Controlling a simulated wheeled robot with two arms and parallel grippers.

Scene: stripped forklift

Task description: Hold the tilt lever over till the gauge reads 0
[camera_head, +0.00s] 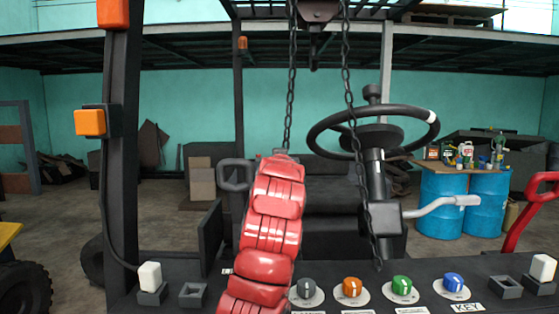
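No gripper of mine shows in the head view. I see no gauge face, so no reading can be told. A grey lever (440,206) sticks out to the right from the steering column (376,185); I cannot tell whether it is the tilt lever. A dark loop-shaped handle (235,175) stands left of centre, partly behind a large red segmented body (268,235). The red body rises from the bottom edge and hides part of the panel and whatever is behind it.
Grey, orange, green and blue knobs (352,287) line the dark panel. White rocker-like switches (149,276) stand at its ends. A dark post (122,170) stands left. Blue drums (445,202) are behind right.

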